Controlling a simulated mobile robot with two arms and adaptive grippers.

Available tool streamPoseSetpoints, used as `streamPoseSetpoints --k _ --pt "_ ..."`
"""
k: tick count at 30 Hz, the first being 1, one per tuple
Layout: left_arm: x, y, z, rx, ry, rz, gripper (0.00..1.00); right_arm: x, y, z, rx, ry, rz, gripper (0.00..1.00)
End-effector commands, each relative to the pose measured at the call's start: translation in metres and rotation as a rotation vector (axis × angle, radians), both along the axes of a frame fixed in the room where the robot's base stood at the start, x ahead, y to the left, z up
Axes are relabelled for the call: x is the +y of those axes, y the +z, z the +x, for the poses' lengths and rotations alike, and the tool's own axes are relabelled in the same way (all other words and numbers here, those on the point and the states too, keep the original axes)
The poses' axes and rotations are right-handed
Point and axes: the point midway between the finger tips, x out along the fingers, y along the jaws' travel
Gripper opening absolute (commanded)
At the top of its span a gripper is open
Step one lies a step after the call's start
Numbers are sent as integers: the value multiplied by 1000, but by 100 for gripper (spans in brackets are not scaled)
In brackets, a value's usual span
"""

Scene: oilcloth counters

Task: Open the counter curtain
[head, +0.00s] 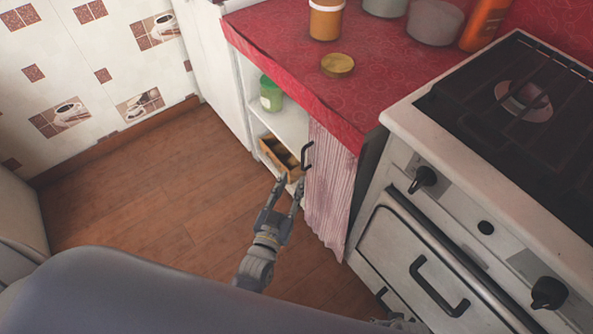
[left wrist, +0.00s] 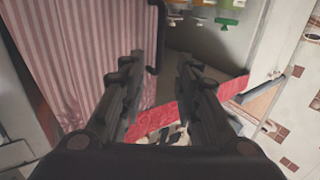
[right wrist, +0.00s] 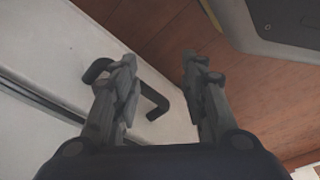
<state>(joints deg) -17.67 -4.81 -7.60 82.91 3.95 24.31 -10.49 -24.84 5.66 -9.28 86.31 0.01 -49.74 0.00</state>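The pink striped counter curtain (head: 331,187) hangs under the red counter, covering the right part of the cupboard front; the left part is uncovered. It also shows in the left wrist view (left wrist: 90,45). A black handle (head: 307,156) sits at its left edge, and shows in the left wrist view too (left wrist: 155,38). My left gripper (head: 286,186) is open and empty, its fingers below and left of the handle, apart from it. My right gripper (right wrist: 160,62) is open and empty by a black bar handle (right wrist: 155,101) on a white front, partly hidden behind one finger.
A green jar (head: 271,94) and a wooden box (head: 279,155) stand on the cupboard shelves. The white stove (head: 430,220) is right of the curtain. A brown-yellow jar (head: 325,20) and a round lid (head: 338,65) are on the counter. The wooden floor (head: 160,190) at left is clear.

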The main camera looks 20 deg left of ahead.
Motion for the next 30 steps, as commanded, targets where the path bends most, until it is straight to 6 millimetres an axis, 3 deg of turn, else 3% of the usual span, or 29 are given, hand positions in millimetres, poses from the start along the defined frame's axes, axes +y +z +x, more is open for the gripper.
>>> streamPoseSetpoints --k 3,9,30 --pt "1 -1 -21 3 -1 0 30 0 0 0 0 0 0 40" --pt "3 0 -39 0 -1 0 30 0 0 0 0 0 -1 40" --pt "3 -6 -42 23 -6 3 30 0 0 0 0 0 0 40"
